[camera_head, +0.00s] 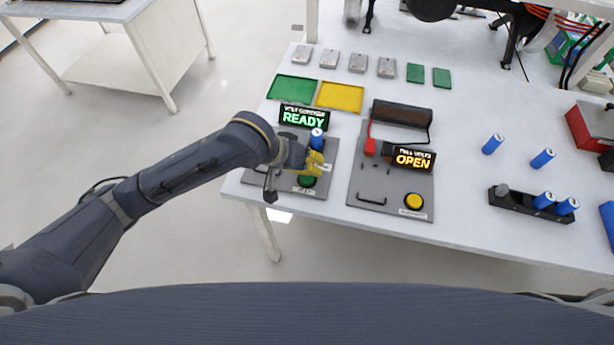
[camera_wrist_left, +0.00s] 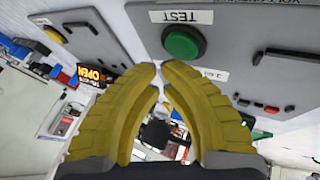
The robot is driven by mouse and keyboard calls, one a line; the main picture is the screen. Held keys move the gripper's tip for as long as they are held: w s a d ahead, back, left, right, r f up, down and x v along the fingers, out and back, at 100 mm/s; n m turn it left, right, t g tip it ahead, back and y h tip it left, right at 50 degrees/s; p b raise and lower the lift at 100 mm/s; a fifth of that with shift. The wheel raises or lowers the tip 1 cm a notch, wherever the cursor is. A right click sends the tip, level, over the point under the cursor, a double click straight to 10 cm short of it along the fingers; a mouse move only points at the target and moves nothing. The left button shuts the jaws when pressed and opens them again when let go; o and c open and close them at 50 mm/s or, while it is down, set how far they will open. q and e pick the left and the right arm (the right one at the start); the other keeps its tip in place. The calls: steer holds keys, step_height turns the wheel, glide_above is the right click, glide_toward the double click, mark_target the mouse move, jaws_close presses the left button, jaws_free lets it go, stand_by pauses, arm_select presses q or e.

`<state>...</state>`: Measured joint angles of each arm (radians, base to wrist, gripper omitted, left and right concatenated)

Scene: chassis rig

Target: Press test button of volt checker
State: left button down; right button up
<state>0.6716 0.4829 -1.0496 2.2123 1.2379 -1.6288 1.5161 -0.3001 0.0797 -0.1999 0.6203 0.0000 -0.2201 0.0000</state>
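The volt checker (camera_head: 268,183) is a grey panel at the left of the table, with a lit green display reading READY (camera_head: 303,118). A blue cell (camera_head: 317,139) stands upright on it. Its round green test button (camera_head: 307,181) lies near my left gripper (camera_head: 317,167). In the left wrist view the green button (camera_wrist_left: 183,42) sits beside a TEST label, just past the fingertips. The yellow fingers of my left gripper (camera_wrist_left: 160,72) are brought together at the tips with nothing between them. Contact with the button cannot be told. My right gripper is out of view.
A second grey panel (camera_head: 375,185) with an OPEN display (camera_head: 412,158) and yellow button (camera_head: 414,201) is to the right. Green (camera_head: 292,88) and yellow (camera_head: 340,97) trays lie behind. Blue cells (camera_head: 493,144) and a black holder (camera_head: 515,203) are at the right.

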mark_target(313, 176)
arm_select(q)
steer(key=shift+f, duration=0.85)
stand_by(1.0)
steer(key=shift+r, duration=0.9)
steer(key=shift+r, duration=0.1)
steer(key=shift+r, duration=2.4)
steer(key=shift+w, duration=0.1)
